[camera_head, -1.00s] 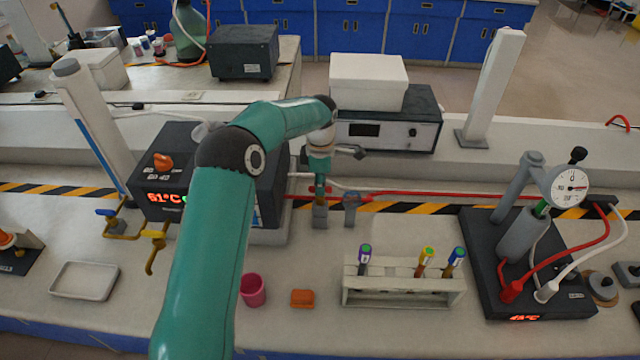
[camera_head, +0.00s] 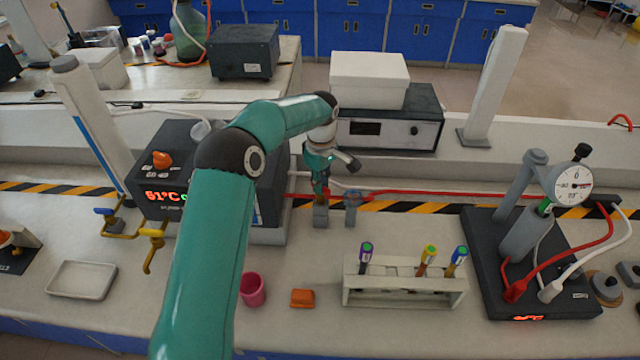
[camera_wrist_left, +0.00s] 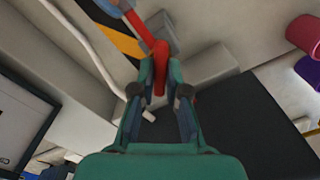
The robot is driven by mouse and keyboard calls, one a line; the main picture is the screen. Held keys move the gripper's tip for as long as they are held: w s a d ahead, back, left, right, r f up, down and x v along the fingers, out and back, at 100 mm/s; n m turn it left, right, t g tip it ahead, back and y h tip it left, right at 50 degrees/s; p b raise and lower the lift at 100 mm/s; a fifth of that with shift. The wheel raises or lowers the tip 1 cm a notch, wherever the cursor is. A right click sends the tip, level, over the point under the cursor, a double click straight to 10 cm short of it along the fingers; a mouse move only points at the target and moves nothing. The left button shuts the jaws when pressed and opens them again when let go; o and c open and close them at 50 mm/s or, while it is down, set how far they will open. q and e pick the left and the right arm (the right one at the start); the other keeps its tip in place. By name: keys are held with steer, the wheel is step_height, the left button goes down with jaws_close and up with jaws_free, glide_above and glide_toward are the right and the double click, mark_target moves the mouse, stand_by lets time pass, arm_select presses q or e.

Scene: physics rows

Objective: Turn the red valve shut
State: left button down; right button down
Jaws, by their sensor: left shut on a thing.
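The red valve shows as a red handle (camera_head: 325,194) on a small grey body (camera_head: 320,216) in the red pipe line, just right of the dark heater box. My left gripper (camera_head: 320,184) comes down over it from above and hides part of the handle. In the left wrist view the red handle (camera_wrist_left: 161,57) lies between the fingertips of my left gripper (camera_wrist_left: 160,68), which are shut on it. My right gripper is in neither view.
The dark heater box (camera_head: 170,190) is close on the left. A test tube rack (camera_head: 400,295), a pink cup (camera_head: 252,290) and an orange block (camera_head: 302,298) stand in front.

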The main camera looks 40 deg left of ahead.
arm_select(q)
steer(key=m, duration=0.5)
steer(key=shift+m, duration=0.3)
steer(key=m, duration=0.5)
steer(key=shift+m, duration=0.3)
steer(key=c, duration=1.2)
jaws_free()
steer(key=shift+r, duration=0.15)
step_height(320, 180, up, 12)
steer(key=shift+f, duration=0.15)
